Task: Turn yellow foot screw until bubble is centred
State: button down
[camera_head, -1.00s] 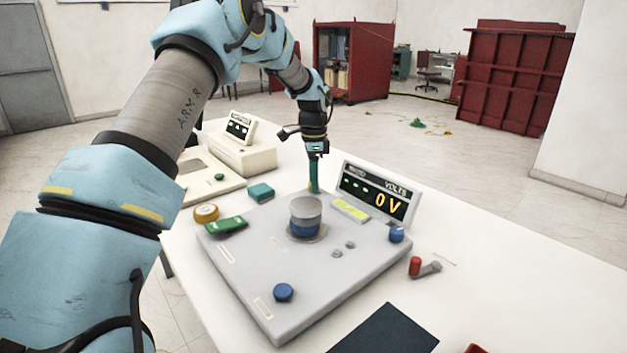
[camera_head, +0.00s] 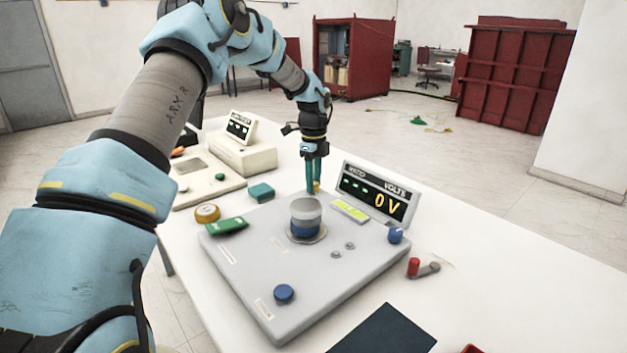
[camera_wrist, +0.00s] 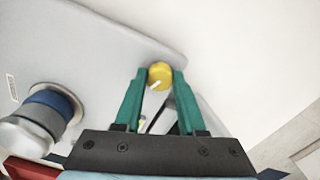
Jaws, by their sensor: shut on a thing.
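The yellow foot screw (camera_wrist: 160,75) stands at the plate's corner in the wrist view, between my two green fingertips. In the head view it shows as a small yellow bit (camera_head: 317,187) at the plate's far corner, mostly hidden by the fingers. My gripper (camera_head: 313,189) points down and is shut on this screw. The yellow-green level vial (camera_head: 349,210) lies on the grey plate (camera_head: 290,262) in front of the volts display. Its bubble is too small to make out. Two blue knobs, one at the near corner (camera_head: 284,293) and one at the right corner (camera_head: 396,235), also show.
A grey and blue cylinder (camera_head: 306,218) rises from the plate close to my gripper. The display (camera_head: 376,192) reads 0 V. A green block (camera_head: 226,226), a yellow roll (camera_head: 207,213) and a teal block (camera_head: 262,192) lie at left.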

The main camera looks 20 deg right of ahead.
dwell(0.4)
jog(key=shift+c, duration=2.4)
grip_release()
notch_tip(320, 180, up, 11)
jog(key=b, duration=0.3)
jog(key=shift+f, duration=0.1)
jog(key=s+a+f+n, duration=0.1)
jog(key=s+a+n, duration=0.2)
jog(key=a+n, duration=0.3)
jog(key=s+a+f+n, duration=0.2)
jog(key=s+a+n, duration=0.2)
jog(key=a, duration=1)
jog(key=s+a+f+n+t, duration=0.1)
jog(key=s+a+n, duration=0.2)
jog(key=a+n, duration=0.6)
jog(key=shift+s+a+f+n, duration=0.15)
jog(key=shift+a+f+n, duration=0.05)
jog(key=shift+a, duration=0.3)
jog(key=shift+s+a+f+n, duration=0.1)
jog(key=shift+a+f+n, duration=0.1)
jog(key=shift+a, duration=0.25)
jog(key=s+a+f+n, duration=0.2)
jog(key=s+a+n, duration=0.5)
jog(key=s, duration=0.2)
jog(key=shift+a+f+n+t, duration=0.2)
jog(key=shift+a+n+t, duration=0.1)
jog(key=shift+a+n, duration=0.1)
